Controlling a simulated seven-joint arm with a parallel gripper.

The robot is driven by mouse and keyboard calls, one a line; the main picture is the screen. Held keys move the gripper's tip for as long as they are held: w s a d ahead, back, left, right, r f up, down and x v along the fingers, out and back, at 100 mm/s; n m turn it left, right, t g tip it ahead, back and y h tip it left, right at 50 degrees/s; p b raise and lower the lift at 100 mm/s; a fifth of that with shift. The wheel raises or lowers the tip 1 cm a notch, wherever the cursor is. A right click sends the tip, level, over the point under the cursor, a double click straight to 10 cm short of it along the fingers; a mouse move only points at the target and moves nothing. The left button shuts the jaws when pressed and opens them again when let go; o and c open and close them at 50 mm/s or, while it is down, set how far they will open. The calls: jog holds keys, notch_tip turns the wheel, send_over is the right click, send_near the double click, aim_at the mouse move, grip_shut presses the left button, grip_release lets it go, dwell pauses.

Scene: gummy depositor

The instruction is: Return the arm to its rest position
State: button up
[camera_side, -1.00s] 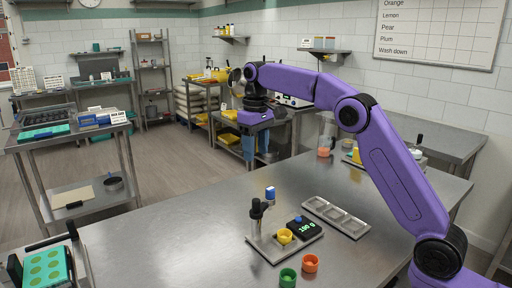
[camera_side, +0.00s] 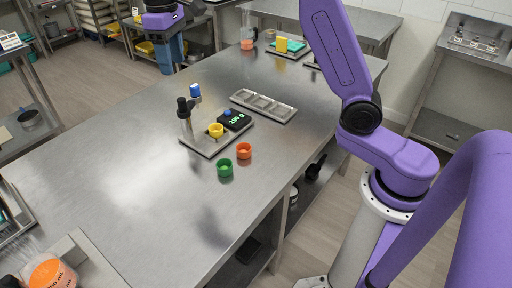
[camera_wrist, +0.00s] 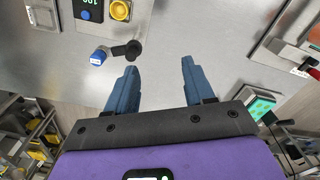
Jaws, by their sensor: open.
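My gripper (camera_wrist: 158,76) is open, with its two blue fingers apart and nothing between them. In the wrist view bare steel table shows beyond the fingertips. In the side view my gripper (camera_side: 171,55) hangs at the upper left, away from the cups, with fingers pointing down; its upper part is cut off by the top edge. My purple arm is stretched out from its base at the right, and its middle is out of frame above.
The table's left-front area is mostly clear.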

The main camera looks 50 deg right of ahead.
jog(key=s+a+f+n, duration=0.2)
jog(key=s, duration=0.9)
jog(key=s+d+f+n, duration=0.2)
jog(key=s+d+f, duration=0.1)
jog(key=s, duration=0.5)
jog(key=s+d+f+n, duration=0.1)
jog(key=s+d+f, duration=0.2)
jog(key=s, duration=0.6)
jog(key=s+d+f+n, duration=0.2)
jog(key=s+d+f, duration=0.1)
jog(key=s, duration=0.5)
jog(key=shift+s+d+n, duration=0.25)
jog(key=shift+d+n, duration=0.05)
jog(key=shift+d, duration=0.1)
